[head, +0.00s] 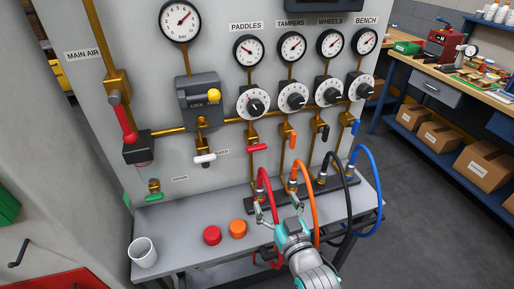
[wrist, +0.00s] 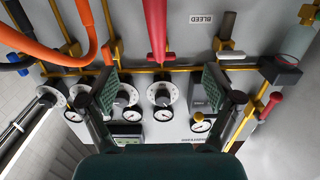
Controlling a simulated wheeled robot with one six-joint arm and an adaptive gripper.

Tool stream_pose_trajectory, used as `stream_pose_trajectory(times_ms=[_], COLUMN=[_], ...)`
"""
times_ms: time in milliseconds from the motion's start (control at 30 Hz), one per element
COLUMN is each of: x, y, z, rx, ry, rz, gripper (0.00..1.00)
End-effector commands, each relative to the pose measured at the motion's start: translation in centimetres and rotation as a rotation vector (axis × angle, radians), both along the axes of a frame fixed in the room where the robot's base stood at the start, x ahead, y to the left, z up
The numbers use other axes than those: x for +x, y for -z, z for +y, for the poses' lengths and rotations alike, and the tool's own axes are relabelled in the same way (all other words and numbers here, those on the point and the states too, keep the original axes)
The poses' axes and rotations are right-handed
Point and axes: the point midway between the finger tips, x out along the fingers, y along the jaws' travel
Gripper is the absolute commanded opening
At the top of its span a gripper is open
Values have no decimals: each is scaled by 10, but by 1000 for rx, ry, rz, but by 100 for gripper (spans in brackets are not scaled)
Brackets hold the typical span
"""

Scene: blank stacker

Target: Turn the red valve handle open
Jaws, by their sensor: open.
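A large red handle (head: 127,124) hangs down along the main air pipe at the left of the panel. It also shows at the right of the wrist view (wrist: 270,105). A smaller red lever (head: 257,148) lies crosswise on the pipe below the paddles dial. My gripper (head: 277,210) is open above the bench's front, to the right of and below the large handle and below the small lever, touching neither. In the wrist view its fingers (wrist: 160,90) stand wide apart with no object held.
Red (head: 264,190), orange (head: 305,185), black and blue hoses loop beside my gripper. A white cup (head: 143,252), a red cap (head: 212,235) and an orange cap (head: 238,229) stand on the grey bench (head: 180,222). A white lever (head: 204,158) sits by the bleed label.

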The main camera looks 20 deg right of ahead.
Motion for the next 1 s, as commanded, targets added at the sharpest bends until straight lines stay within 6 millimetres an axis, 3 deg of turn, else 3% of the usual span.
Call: stream_pose_trajectory(times_ms=[100, 300, 567, 1000], x=[29, 53, 71, 143], y=[-30, -57, -62, -62], z=[0, 0, 0, 0], rx=[0, 0, 0, 0], ry=[0, 0, 0, 0], rz=[-26, -39, -41, -41], gripper=[90, 90, 90, 90])
